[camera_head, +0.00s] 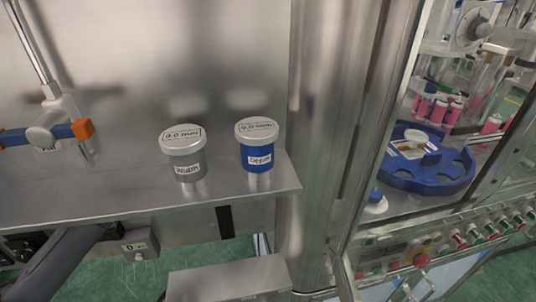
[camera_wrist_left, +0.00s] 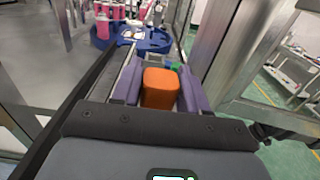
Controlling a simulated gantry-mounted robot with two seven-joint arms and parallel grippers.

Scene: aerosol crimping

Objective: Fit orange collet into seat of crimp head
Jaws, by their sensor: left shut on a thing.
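The orange collet (camera_wrist_left: 161,88) shows in the left wrist view as a rounded orange block. My left gripper (camera_wrist_left: 158,82) is shut on it, with a purple finger on each side. The collet's far side and lower part are hidden. In the head view neither the collet nor my gripper jaws can be seen. The crimp head and its seat cannot be made out with certainty in either view. My right gripper is in neither view.
Two lidded jars, one grey (camera_head: 184,155) and one blue (camera_head: 257,146), stand on a steel shelf (camera_head: 120,203). A blue bar with an orange end (camera_head: 82,129) is at left. Behind a frame at right are a blue star wheel (camera_head: 445,178) and pink cans (camera_head: 491,125).

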